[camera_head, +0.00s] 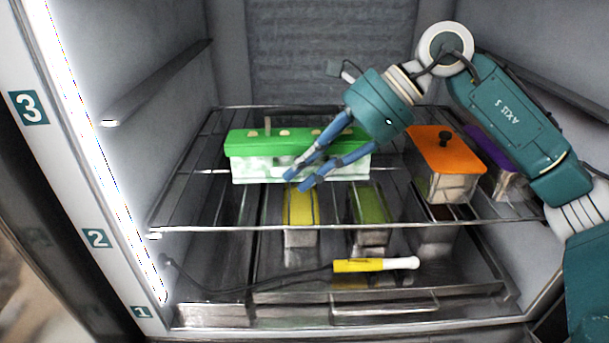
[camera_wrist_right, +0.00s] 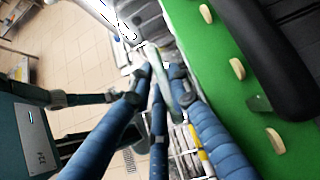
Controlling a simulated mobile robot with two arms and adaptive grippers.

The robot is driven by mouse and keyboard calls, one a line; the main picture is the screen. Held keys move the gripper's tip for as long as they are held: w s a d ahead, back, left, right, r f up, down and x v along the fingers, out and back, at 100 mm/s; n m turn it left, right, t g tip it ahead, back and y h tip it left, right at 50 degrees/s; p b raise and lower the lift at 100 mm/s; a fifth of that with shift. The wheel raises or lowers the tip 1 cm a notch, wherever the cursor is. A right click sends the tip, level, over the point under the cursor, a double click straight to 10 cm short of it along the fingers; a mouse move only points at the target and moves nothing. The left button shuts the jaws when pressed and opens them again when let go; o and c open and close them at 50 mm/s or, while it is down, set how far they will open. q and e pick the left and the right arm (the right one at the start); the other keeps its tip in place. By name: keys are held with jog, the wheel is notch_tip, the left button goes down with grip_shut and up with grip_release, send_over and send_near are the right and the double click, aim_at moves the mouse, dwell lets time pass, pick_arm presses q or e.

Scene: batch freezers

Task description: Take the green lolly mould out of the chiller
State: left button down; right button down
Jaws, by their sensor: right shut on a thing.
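The green lolly mould (camera_head: 250,143) has a bright green lid with several pale stick ends on top and a clear, whitish body. It is inside the chiller at the upper wire shelf (camera_head: 185,222), left of centre; I cannot tell whether it rests on the wires or is slightly raised. My right gripper (camera_head: 297,181) reaches in from the right, its blue fingers slanting down across the mould's front and shut on it. In the right wrist view the green lid (camera_wrist_right: 225,75) lies beside the fingers (camera_wrist_right: 165,85); the exact grip is partly hidden.
An orange-lidded box (camera_head: 447,155) and a purple-lidded box (camera_head: 493,150) stand right of the mould, close to my arm. Below are a yellow-lidded box (camera_head: 300,208), a dark green-lidded box (camera_head: 369,207) and a corded yellow-and-white probe (camera_head: 370,265). The chiller's left wall (camera_head: 165,80) bounds the space.

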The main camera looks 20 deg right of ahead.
jog(key=shift+r, duration=0.85)
jog(key=s+a+b, duration=0.2)
jog(key=s+b, duration=0.1)
jog(key=s, duration=0.5)
jog(key=s+a+b, duration=0.3)
jog(key=s, duration=0.6)
jog(key=shift+s+r, duration=0.2)
jog(key=shift+r, duration=0.1)
